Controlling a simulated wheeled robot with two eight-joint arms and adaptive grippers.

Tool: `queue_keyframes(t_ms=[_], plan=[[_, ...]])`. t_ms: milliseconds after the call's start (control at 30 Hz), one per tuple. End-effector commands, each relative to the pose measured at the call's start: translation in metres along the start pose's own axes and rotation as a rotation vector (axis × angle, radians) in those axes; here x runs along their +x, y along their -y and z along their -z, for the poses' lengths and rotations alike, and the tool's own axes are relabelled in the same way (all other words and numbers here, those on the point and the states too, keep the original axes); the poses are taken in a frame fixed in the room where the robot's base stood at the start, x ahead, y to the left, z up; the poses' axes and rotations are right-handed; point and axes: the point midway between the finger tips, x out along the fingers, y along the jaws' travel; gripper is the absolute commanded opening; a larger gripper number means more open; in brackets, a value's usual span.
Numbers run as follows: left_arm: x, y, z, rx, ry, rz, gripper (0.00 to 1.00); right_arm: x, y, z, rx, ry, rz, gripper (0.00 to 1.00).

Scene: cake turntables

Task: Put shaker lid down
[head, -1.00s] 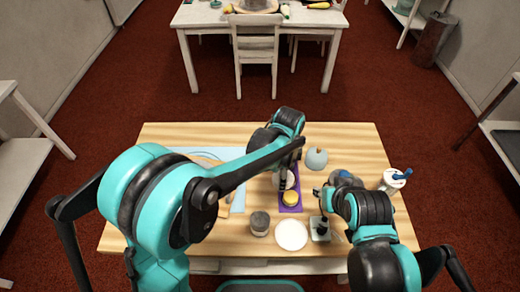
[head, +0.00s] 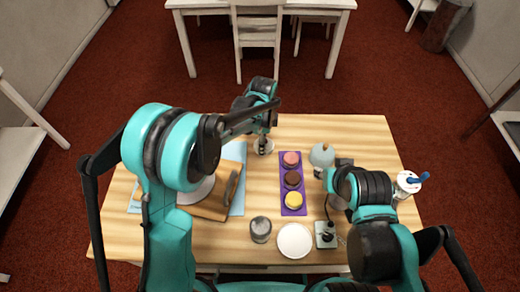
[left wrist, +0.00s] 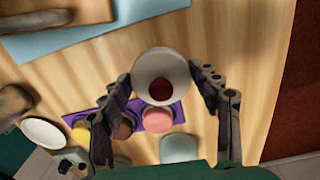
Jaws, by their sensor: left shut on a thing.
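The shaker lid, a round pale piece with a dark red centre, shows between my left gripper's fingers in the left wrist view (left wrist: 160,77). My left gripper (left wrist: 163,98) is shut on the lid, with one finger on each side. In the head view the lid (head: 264,147) is at the back of the wooden table, left of the purple mat (head: 291,209). I cannot tell whether it touches the wood. My right gripper is hidden behind its own arm at the right side of the table.
Pink (head: 291,158), brown (head: 292,180) and yellow (head: 294,200) round cakes stand on the mat. A wooden board (head: 215,207) lies on a blue sheet at left. A grey jar (head: 260,230) and white plate (head: 294,240) are in front. Bare wood surrounds the lid.

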Motion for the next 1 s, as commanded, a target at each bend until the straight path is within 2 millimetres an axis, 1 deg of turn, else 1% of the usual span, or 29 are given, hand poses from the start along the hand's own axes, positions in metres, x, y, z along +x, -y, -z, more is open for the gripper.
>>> queue_keyframes(t_ms=[33,100,167,267,400,500,733,867,900,933,967,1000], plan=[[0.005,0.005,-0.005,-0.001,0.000,0.000,0.47,0.003,0.000,-0.002,0.000,0.000,0.000,0.34],[0.008,0.009,-0.008,0.000,0.000,0.000,0.47,0.004,0.000,-0.003,0.000,0.000,0.000,0.34],[0.009,0.010,-0.010,0.000,0.000,0.000,0.47,0.004,0.000,-0.003,0.000,0.000,0.000,0.34],[0.017,0.011,-0.010,0.001,0.000,0.000,0.47,0.007,0.000,-0.005,0.000,0.000,0.000,0.34],[0.040,0.011,-0.010,0.001,0.000,0.000,0.47,0.016,0.000,-0.011,0.000,0.000,0.000,0.34],[0.050,0.011,-0.010,0.001,0.000,0.000,0.47,0.019,0.000,-0.013,0.000,0.000,0.000,0.34],[0.048,0.010,-0.010,0.001,0.000,0.000,0.47,0.017,0.000,-0.012,0.000,0.000,0.000,0.34],[0.053,0.010,-0.010,0.001,0.000,0.000,0.47,0.020,0.000,-0.015,0.000,0.000,0.000,0.34],[0.052,0.010,-0.010,0.001,0.000,0.000,0.70,0.020,0.000,-0.014,0.000,0.000,0.000,0.34],[0.051,0.010,-0.010,0.001,0.000,0.000,0.78,0.019,0.000,-0.014,0.000,0.000,0.000,0.34],[0.051,0.010,-0.010,0.001,0.000,0.000,0.83,0.019,0.000,-0.014,0.000,0.000,0.000,0.34],[0.051,0.010,-0.010,0.001,0.000,0.000,0.83,0.019,0.000,-0.014,0.000,0.000,0.000,0.34]])
